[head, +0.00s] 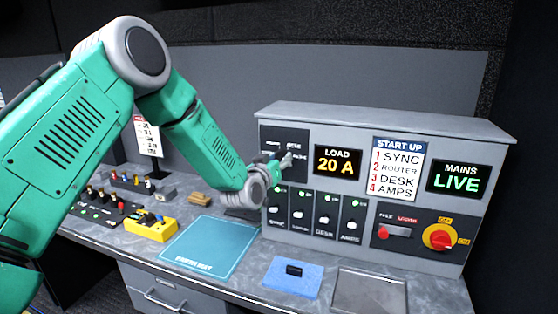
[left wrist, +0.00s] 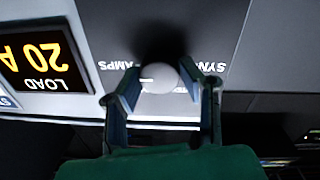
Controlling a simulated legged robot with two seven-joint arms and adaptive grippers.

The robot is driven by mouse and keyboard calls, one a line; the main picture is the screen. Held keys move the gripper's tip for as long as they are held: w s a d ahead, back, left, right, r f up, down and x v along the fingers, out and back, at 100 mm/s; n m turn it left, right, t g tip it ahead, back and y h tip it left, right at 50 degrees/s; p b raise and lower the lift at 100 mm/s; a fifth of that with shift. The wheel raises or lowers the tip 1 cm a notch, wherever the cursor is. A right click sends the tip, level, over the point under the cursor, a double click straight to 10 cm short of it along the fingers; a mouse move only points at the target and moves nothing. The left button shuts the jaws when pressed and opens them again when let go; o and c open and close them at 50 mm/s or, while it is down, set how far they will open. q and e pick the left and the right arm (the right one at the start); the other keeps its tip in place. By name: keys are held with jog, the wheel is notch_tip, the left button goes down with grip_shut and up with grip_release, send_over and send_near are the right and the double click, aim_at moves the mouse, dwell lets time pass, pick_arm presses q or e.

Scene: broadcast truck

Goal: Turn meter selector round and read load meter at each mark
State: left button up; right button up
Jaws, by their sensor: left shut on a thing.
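The meter selector is a pale round knob (left wrist: 160,98) on a dark plate, seen upside down in the left wrist view. Its short light line faces left, towards the AMPS label; the SYNC label is on the right. My left gripper (left wrist: 160,76) is shut on the knob, one finger on each side. In the head view the left gripper (head: 284,163) is at the panel's upper left and hides most of the knob. The load meter (head: 337,163) beside it reads 20 A; it also shows in the left wrist view (left wrist: 40,58). My right gripper is not in view.
The panel also has a START UP list (head: 397,168), a MAINS LIVE display (head: 459,182), a row of breaker switches (head: 313,219) and a red rotary switch (head: 438,238). A teal mat (head: 205,247), blue pad (head: 285,281) and yellow box (head: 151,230) are on the desk.

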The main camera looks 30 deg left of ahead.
pick_arm(q)
jog(key=shift+f+n+b, duration=0.15)
jog(key=shift+n+b, duration=0.35)
jog(key=n+b, duration=0.2)
jog(key=n, duration=0.1)
jog(key=shift+a+f+b, duration=0.1)
jog(key=shift+a+b, duration=0.05)
jog(key=shift+b, duration=0.25)
jog(key=n+b, duration=0.9)
jog(key=n, duration=0.1)
jog(key=n+y+b, duration=0.1)
jog(key=n+b, duration=0.9)
jog(key=f+n+b, duration=0.1)
jog(key=n+b, duration=0.8)
jog(key=b, duration=0.1)
jog(key=shift+d+n+y, duration=0.25)
jog(key=shift+n+y, duration=0.15)
jog(key=shift+r+n+g+b, duration=0.2)
jog(key=shift+n+g+b, duration=0.1)
jog(key=shift+n+b, duration=1.3)
jog(key=shift+r, duration=0.1)
jog(key=o, duration=1.2)
jog(key=shift+c, duration=0.2)
jog(key=shift+w+a, duration=0.1)
jog(key=shift+w, duration=0.05)
